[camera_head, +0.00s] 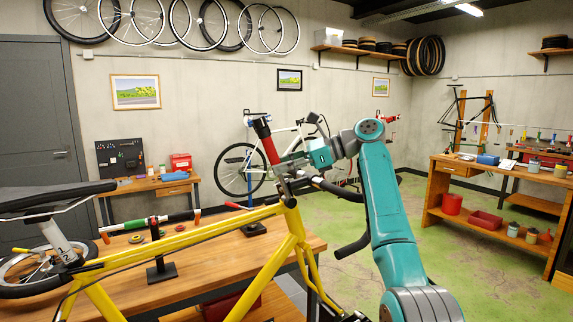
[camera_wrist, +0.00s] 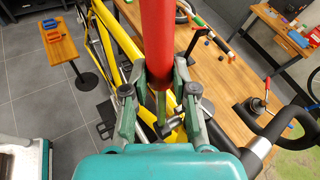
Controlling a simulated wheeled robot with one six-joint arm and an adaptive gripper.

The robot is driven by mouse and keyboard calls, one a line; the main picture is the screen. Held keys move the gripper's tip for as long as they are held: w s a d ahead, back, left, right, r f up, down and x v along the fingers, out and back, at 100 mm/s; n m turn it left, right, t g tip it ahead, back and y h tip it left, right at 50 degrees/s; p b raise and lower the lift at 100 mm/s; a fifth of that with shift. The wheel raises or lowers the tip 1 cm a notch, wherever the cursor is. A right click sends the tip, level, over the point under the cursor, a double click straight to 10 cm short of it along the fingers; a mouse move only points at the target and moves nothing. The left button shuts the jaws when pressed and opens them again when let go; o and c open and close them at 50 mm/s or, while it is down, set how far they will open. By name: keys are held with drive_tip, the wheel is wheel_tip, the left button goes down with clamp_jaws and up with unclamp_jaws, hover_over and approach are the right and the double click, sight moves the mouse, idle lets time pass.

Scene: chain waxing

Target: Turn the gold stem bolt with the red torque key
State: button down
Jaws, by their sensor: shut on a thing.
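The red torque key (camera_head: 269,146) stands tilted above the front of the yellow bike, its dark end uppermost in the head view. My gripper (camera_head: 284,164) is shut on the red key, close above the stem and handlebar. In the wrist view, the key (camera_wrist: 157,40) passes between the two fingers of my gripper (camera_wrist: 160,88). The yellow bike frame (camera_head: 180,245) stands at the workbench, its black handlebar (camera_head: 338,190) at the right. The gold stem bolt cannot be made out, and I cannot tell whether the key's lower end touches it.
A wooden workbench (camera_head: 205,262) lies behind and under the bike, with a tube and small parts on it. A black saddle (camera_head: 55,195) is at the left. A white bike (camera_head: 240,155) stands at the wall. Green floor is open at the right, before another bench (camera_head: 485,172).

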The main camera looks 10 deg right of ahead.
drive_tip(key=shift+a+f, duration=0.3)
drive_tip(key=shift+a, duration=0.05)
drive_tip(key=shift+s+a+f, duration=0.15)
drive_tip(key=shift+a, duration=0.3)
drive_tip(key=shift+s+a+f+n+h, duration=0.2)
drive_tip(key=shift+a+n+h, duration=0.15)
drive_tip(key=shift+h, duration=0.2)
drive_tip(key=shift+s+a+f+n+h, duration=0.15)
drive_tip(key=shift+a+n+h, duration=0.15)
drive_tip(key=shift+h, duration=0.25)
drive_tip(key=shift+w+a, duration=0.1)
drive_tip(key=shift+s+a+f+n+h, duration=0.25)
drive_tip(key=shift+a+f+h, duration=0.15)
drive_tip(key=shift+a+h, duration=0.15)
drive_tip(key=shift+s+a+f+n+h, duration=0.1)
drive_tip(key=shift+a+f+n+h, duration=0.1)
drive_tip(key=shift+a+f+h, duration=0.35)
drive_tip(key=shift+d+r, duration=0.1)
drive_tip(key=shift+r, duration=0.05)
